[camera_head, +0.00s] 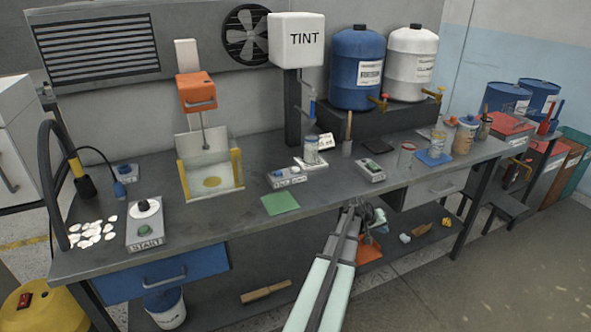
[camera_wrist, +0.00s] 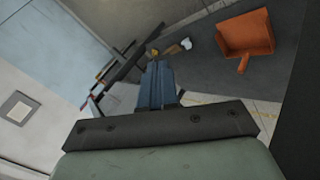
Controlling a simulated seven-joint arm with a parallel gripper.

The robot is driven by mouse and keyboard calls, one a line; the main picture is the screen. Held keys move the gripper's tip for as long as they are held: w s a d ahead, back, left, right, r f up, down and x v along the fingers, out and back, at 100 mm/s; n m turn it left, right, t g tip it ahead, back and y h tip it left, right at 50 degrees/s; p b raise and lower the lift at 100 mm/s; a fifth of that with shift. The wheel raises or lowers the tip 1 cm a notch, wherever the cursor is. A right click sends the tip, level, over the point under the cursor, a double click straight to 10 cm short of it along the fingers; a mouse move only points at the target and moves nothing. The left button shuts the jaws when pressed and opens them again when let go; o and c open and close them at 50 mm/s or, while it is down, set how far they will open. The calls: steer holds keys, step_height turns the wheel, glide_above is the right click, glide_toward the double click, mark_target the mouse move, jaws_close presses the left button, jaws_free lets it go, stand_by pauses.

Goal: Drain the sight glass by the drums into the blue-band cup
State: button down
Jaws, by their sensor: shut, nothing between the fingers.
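A blue drum (camera_head: 357,66) and a white drum (camera_head: 411,64) with taps stand on a dark stand at the back right. Left of them, a thin clear tube with a blue handle (camera_head: 311,106) hangs under the white TINT box; I cannot tell whether it is the sight glass. A clear cup (camera_head: 311,150) with a bluish tinge stands below it on a white base. Another clear cup (camera_head: 406,156) with a reddish rim stands further right. I cannot make out a blue band for certain. My gripper (camera_head: 352,205) is shut and empty at the bench's front edge; its fingers (camera_wrist: 156,84) are together.
A green mat (camera_head: 281,203) and two small button boxes lie on the bench. A lower shelf holds an orange dustpan (camera_wrist: 244,36). The bench front between START box (camera_head: 146,226) and mat is clear.

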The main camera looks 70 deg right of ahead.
steer(key=s+d+r+m, duration=0.1)
steer(key=s+d+r, duration=0.25)
steer(key=r, duration=0.35)
steer(key=s+d+r, duration=0.3)
steer(key=s+r, duration=0.1)
steer(key=r, duration=0.2)
steer(key=w+d+r+t, duration=0.1)
steer(key=w+r, duration=0.1)
steer(key=w, duration=0.2)
steer(key=w+r+n+t, duration=0.1)
steer(key=w+r+t, duration=0.1)
steer(key=w+r, duration=0.1)
steer(key=w+d+r+n+t, duration=0.1)
steer(key=w+r, duration=0.2)
steer(key=w, duration=0.2)
steer(key=shift+w+d+r+t, duration=0.1)
steer(key=shift+w+d+t, duration=0.1)
steer(key=shift+d+t, duration=0.15)
steer(key=w+a+r+n+t+y, duration=0.15)
steer(key=w+t, duration=0.25)
steer(key=w, duration=0.8)
step_height(320, 180, up, 9)
steer(key=n+t+y, duration=0.2)
steer(key=t+y, duration=0.1)
steer(key=t, duration=0.4)
glide_above(298, 169)
steer(key=shift+f, duration=0.2)
steer(key=shift+d+f, duration=0.1)
steer(key=shift+f, duration=4.35)
steer(key=shift+f, duration=0.15)
